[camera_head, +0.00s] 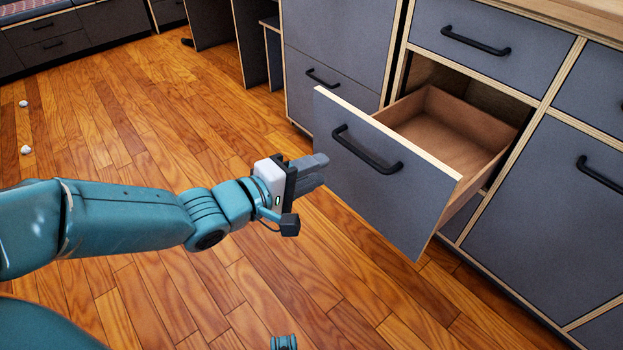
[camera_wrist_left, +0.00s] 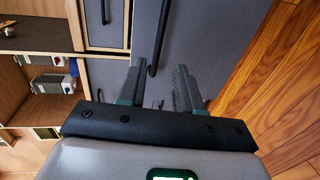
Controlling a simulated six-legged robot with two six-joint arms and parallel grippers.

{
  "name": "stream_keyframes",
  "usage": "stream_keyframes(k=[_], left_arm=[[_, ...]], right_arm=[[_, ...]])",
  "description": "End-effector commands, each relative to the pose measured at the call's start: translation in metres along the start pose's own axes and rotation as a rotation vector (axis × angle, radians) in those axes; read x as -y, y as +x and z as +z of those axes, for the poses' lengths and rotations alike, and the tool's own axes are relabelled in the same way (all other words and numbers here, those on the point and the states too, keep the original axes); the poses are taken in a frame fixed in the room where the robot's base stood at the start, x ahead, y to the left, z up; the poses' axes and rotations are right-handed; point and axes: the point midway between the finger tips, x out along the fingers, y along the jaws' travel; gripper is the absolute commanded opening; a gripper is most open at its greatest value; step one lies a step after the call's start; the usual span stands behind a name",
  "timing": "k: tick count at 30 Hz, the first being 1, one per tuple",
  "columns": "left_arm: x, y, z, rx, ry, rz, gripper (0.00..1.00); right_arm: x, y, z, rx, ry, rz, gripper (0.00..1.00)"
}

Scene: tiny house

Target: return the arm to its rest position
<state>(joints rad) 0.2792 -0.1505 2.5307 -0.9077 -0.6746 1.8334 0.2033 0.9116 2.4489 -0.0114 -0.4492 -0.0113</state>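My left arm comes in from the left in the head view. Its gripper (camera_head: 312,172) is in front of a pulled-out grey drawer (camera_head: 375,185), at the left of its black handle (camera_head: 365,152). In the wrist view the two fingers of the left gripper (camera_wrist_left: 168,70) are apart with nothing held between them. The drawer front and a dark handle (camera_wrist_left: 160,35) show beyond the fingers. The gripper looks clear of the handle. The drawer is open and its wooden inside (camera_head: 445,130) looks empty. My right gripper is not in view.
Grey cabinets (camera_head: 545,200) stand around the drawer, with a wooden countertop (camera_head: 580,15) above. The wooden floor (camera_head: 150,130) to the left is mostly clear, with two small white objects (camera_head: 26,150) at the far left. The wrist view shows shelves (camera_wrist_left: 30,108) with small items.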

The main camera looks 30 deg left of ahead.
Motion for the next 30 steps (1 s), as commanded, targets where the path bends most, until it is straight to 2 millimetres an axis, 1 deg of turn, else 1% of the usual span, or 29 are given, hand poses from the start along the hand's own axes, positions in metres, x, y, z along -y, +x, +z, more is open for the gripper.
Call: stream_keyframes(k=[15, 17, 20, 23, 24, 26, 27, 29, 30], left_arm=[[-0.001, 0.001, 0.001, 0.004, -0.001, -0.002, 0.34], [0.007, 0.005, 0.004, 0.018, -0.013, -0.021, 0.34], [0.038, 0.022, 0.018, 0.073, -0.063, -0.1, 0.34], [0.092, 0.045, 0.037, 0.123, -0.176, -0.228, 0.34], [0.118, 0.053, 0.045, 0.133, -0.22, -0.291, 0.34], [0.159, 0.06, 0.057, 0.143, -0.238, -0.39, 0.34], [0.187, 0.062, 0.066, 0.152, -0.228, -0.458, 0.34], [0.231, 0.06, 0.081, 0.176, -0.185, -0.567, 0.34], [0.26, 0.056, 0.091, 0.2, -0.137, -0.641, 0.34]], right_arm=[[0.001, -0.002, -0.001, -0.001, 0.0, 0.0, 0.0], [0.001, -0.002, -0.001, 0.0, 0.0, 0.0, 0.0], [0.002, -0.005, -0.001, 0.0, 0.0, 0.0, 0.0], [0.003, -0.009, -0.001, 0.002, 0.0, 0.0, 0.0], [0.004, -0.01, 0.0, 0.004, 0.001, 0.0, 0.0], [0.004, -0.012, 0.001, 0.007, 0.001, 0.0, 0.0], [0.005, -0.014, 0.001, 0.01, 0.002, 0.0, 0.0], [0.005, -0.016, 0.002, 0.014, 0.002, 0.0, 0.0], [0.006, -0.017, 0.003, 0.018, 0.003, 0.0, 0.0]])
